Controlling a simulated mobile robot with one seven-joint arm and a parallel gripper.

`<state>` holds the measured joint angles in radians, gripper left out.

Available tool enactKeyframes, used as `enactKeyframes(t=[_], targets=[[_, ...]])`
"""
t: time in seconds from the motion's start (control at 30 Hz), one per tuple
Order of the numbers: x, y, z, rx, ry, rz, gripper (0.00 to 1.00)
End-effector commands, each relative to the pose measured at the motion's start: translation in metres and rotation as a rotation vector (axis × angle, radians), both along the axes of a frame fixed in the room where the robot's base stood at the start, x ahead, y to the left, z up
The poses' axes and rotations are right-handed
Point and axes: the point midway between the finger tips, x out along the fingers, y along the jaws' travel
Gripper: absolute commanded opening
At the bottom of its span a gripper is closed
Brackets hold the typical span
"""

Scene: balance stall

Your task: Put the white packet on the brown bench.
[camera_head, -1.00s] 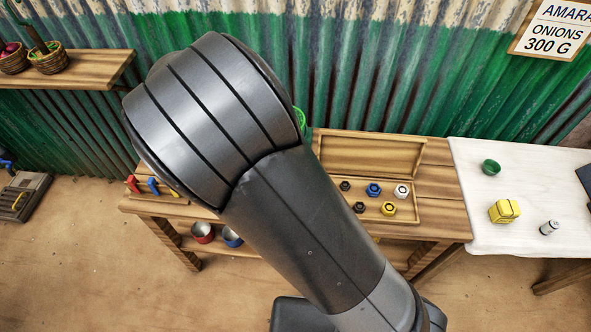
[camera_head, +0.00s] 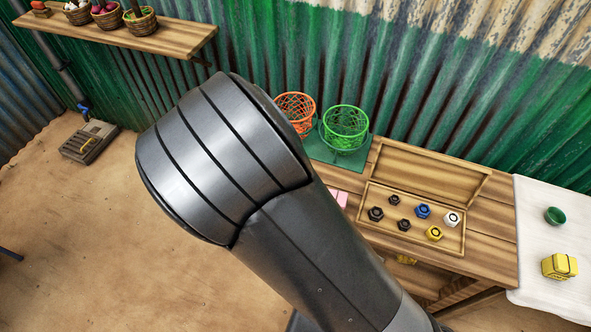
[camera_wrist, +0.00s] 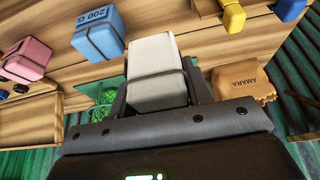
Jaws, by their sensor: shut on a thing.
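The white packet (camera_wrist: 155,68) is in my gripper (camera_wrist: 160,88) in the wrist view, with a dark band around it and a finger on each side. The brown bench is the wooden table (camera_head: 492,228) at the right of the head view, partly hidden by my arm. Its planks (camera_wrist: 150,25) appear in the wrist view, behind the held packet. I cannot tell whether the packet touches the bench. The gripper and packet do not show in the head view.
A blue packet (camera_wrist: 98,36) and a pink packet (camera_wrist: 28,60) stand near the held one. A brown AMARA bag (camera_wrist: 243,82) is close on the right. An open wooden box (camera_head: 390,222) holds several hexagonal weights. Orange (camera_head: 295,108) and green (camera_head: 345,128) wire baskets stand behind.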

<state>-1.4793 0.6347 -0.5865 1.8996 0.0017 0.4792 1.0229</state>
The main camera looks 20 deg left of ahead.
Motion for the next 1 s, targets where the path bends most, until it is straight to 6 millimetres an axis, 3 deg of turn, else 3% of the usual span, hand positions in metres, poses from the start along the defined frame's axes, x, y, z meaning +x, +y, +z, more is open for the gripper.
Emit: enactKeyframes(t=[0.3, 0.53, 0.7, 1.0], targets=[[0.000, -0.001, -0.052, -0.003, 0.001, 0.000, 0.17], [0.000, 0.000, -0.070, -0.002, 0.001, -0.001, 0.17], [0.000, 0.000, -0.094, -0.002, 0.001, -0.001, 0.17], [0.000, 0.000, -0.099, 0.001, 0.000, 0.000, 0.17]])
